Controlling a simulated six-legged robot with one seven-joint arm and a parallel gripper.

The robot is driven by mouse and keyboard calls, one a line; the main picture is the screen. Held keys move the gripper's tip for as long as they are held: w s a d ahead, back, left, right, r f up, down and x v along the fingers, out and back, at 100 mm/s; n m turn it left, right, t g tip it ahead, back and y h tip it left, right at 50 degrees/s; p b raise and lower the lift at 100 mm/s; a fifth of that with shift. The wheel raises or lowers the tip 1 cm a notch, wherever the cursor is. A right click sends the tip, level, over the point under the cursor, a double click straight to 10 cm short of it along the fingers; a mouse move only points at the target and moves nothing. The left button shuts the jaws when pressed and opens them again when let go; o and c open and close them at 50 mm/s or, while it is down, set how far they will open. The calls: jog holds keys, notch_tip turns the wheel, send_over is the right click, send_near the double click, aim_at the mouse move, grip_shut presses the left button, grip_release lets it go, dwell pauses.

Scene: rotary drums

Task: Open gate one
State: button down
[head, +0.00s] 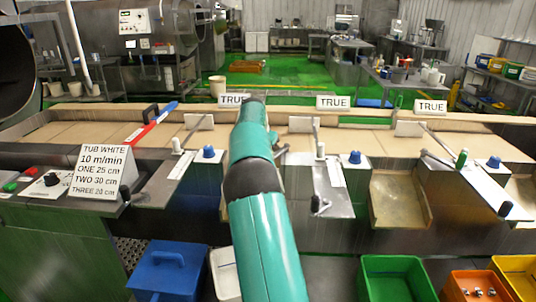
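A conveyor (80,132) with a tan belt runs across the view. Three white plates that look like gates stand along it: the left one (199,122), the middle one (301,124) and the right one (410,129). Each has a "TRUE" sign near it. No gate carries a visible number. A blue knob (209,153) and a white-topped post (177,146) stand in front of the left plate. My teal arm reaches up the middle, between the left and middle plates, and covers part of the belt. My gripper is hidden behind the arm's end.
A sign (103,172) at left reads "TUB WHITE, 10 m/min, ONE 25 cm, TWO 30 cm, THREE 20 cm". Beside it is a control box (50,186) with buttons.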

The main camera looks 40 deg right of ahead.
jog(key=shift+w+a+r, duration=0.1)
jog(key=shift+w, duration=0.1)
jog(key=c, duration=1.2)
grip_release()
jog(key=shift+s, duration=0.1)
jog(key=v, duration=1.3)
jog(key=shift+s+r, duration=0.1)
jog(key=shift+r, duration=0.25)
jog(key=shift+s, duration=0.1)
